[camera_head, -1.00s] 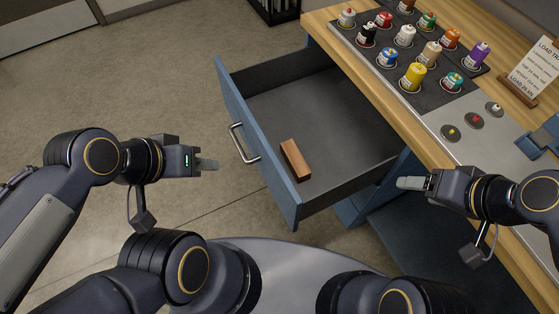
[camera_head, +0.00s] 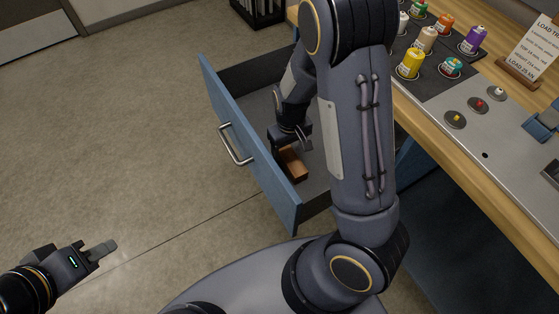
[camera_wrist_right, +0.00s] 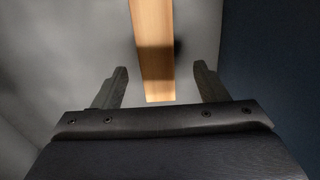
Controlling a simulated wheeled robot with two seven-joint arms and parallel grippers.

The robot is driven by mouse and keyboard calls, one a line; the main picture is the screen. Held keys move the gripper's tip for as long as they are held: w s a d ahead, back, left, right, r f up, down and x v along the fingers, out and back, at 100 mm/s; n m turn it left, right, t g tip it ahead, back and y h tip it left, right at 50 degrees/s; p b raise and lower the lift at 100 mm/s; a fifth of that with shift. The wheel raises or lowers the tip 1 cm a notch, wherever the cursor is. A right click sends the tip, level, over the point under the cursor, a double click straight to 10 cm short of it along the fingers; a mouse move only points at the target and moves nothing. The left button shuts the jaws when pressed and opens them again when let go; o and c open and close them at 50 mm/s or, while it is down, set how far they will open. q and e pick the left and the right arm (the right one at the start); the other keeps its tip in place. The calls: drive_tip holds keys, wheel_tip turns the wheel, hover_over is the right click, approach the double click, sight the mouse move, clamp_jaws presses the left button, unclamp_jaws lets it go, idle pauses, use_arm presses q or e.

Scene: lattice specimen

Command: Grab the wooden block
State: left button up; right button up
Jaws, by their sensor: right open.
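The wooden block (camera_head: 293,163) lies on the floor of the open blue drawer (camera_head: 243,147), near its front panel. It also shows in the right wrist view (camera_wrist_right: 154,50), running between the two fingers. My right gripper (camera_head: 298,143) reaches down into the drawer over the block. In the right wrist view the right gripper (camera_wrist_right: 160,82) is open, with a finger on each side of the block and gaps between.
The drawer's handle (camera_head: 235,146) sticks out at the left. The wooden workbench (camera_head: 480,180) at the right carries several paint bottles (camera_head: 409,63), round buttons (camera_head: 455,118) and a sign (camera_head: 534,58). The floor at the left is clear.

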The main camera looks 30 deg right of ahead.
sight(290, 157)
drive_tip(key=f+b, duration=0.1)
drive_tip(key=f, duration=0.5)
drive_tip(key=shift+d+f, duration=0.2)
drive_tip(key=c, duration=1.1)
